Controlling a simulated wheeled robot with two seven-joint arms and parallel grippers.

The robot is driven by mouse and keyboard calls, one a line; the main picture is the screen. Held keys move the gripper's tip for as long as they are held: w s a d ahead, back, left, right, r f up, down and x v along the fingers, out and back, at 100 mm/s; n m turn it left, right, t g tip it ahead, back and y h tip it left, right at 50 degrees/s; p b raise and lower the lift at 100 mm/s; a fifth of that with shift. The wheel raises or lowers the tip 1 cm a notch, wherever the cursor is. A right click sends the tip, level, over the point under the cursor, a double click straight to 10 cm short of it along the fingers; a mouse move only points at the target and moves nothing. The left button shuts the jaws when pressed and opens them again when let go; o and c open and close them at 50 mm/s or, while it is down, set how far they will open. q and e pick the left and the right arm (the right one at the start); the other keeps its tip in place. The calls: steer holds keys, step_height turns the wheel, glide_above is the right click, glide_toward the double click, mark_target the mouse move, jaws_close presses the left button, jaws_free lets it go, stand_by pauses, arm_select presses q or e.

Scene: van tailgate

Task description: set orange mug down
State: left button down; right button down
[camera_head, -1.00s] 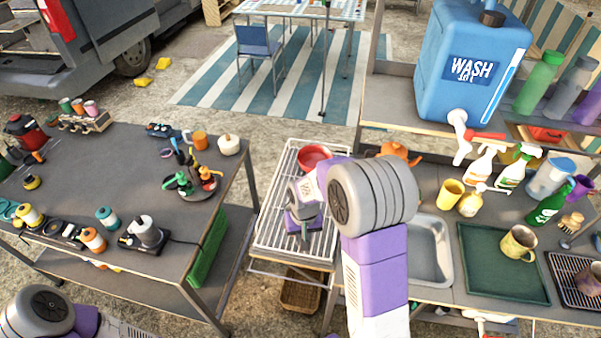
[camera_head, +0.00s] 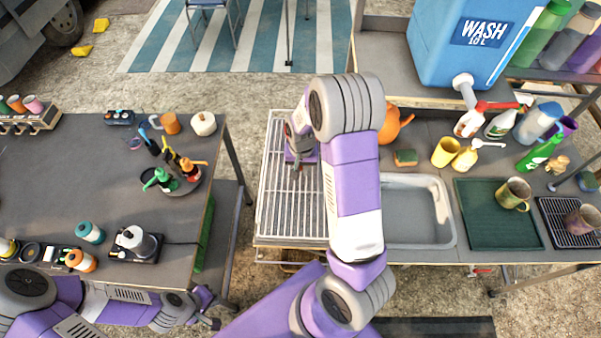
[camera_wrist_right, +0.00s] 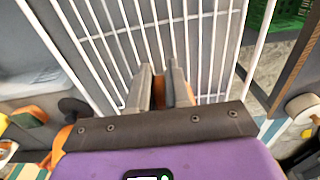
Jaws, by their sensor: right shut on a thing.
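My right gripper (camera_head: 302,150) is over the white wire drying rack (camera_head: 280,200), fingers pointing down. In the right wrist view its fingers (camera_wrist_right: 167,90) are close together, with slivers of orange (camera_wrist_right: 158,92) at them. This fits the orange mug held there, but most of it is hidden and I cannot tell whether it touches the rack. Another orange mug (camera_head: 171,123) stands on the left table, away from both grippers. My left gripper (camera_head: 208,308) is low by the left table's front edge, its fingers apart and empty.
Right of the rack are a sink (camera_head: 418,210), an orange pot (camera_head: 394,124), a sponge (camera_head: 405,158), a yellow mug (camera_head: 446,152) and a green tray (camera_head: 490,232). The rack's front and left parts look clear. The left table (camera_head: 75,200) holds several items.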

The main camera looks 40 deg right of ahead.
step_height(320, 180, down, 3)
steer(key=shift+s+r, duration=0.1)
steer(key=shift+r, duration=0.05)
steer(key=shift+f, duration=0.25)
steer(key=shift+f+b, duration=0.15)
steer(key=shift+b, duration=0.2)
steer(key=c, duration=1.1)
jaws_free()
